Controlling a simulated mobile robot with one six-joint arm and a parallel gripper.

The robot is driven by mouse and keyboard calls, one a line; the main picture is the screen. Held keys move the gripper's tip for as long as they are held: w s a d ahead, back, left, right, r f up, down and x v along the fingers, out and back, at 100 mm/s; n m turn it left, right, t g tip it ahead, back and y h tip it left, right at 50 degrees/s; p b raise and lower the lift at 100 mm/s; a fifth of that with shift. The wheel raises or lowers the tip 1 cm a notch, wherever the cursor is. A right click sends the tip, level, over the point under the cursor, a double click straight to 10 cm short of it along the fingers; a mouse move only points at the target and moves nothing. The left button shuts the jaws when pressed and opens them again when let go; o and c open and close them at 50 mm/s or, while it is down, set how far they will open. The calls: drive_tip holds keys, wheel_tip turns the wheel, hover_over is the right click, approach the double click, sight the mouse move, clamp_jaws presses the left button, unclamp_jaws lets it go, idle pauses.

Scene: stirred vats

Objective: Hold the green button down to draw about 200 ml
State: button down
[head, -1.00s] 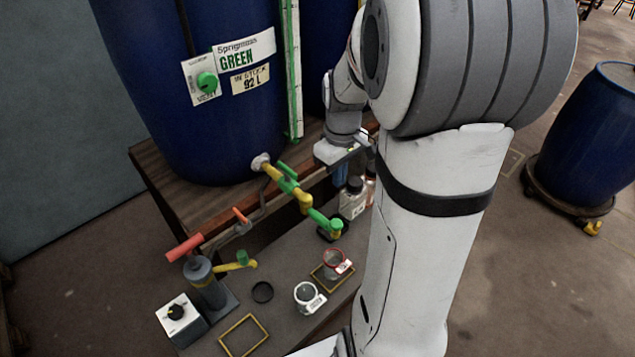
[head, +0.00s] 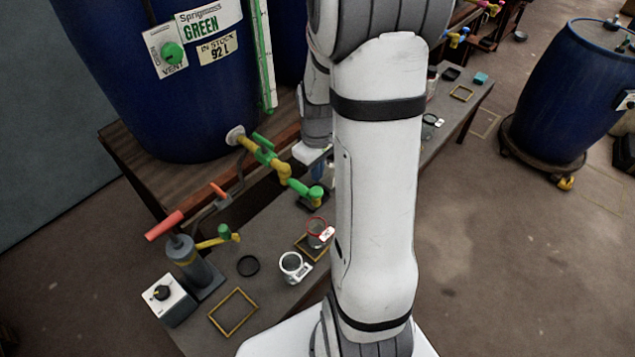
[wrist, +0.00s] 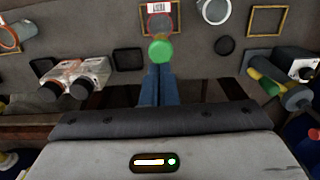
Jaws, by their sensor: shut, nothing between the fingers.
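The green button (head: 316,193) is a round cap at the end of the green and yellow tap pipe (head: 283,173) from the blue Sprigmoss Green vat (head: 150,100). In the wrist view the button (wrist: 160,51) lies just beyond my shut blue fingertips (wrist: 158,68); I cannot tell whether they touch it. In the head view my gripper (head: 318,173) is partly hidden by my arm, just behind the button. A red-rimmed clear cup (head: 317,227) with a white tag stands below the button, inside a yellow frame. It shows in the wrist view (wrist: 159,22) too.
A white-handled cup (head: 291,265), a black ring (head: 248,266), an empty yellow frame (head: 233,312) and a grey pump (head: 195,265) with a red handle stand at the left. In the wrist view, capped bottles (wrist: 80,75) lie left of my fingers. A blue drum (head: 555,90) stands right.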

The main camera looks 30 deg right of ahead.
sight(317, 190)
drive_tip(key=shift+f, duration=2.2)
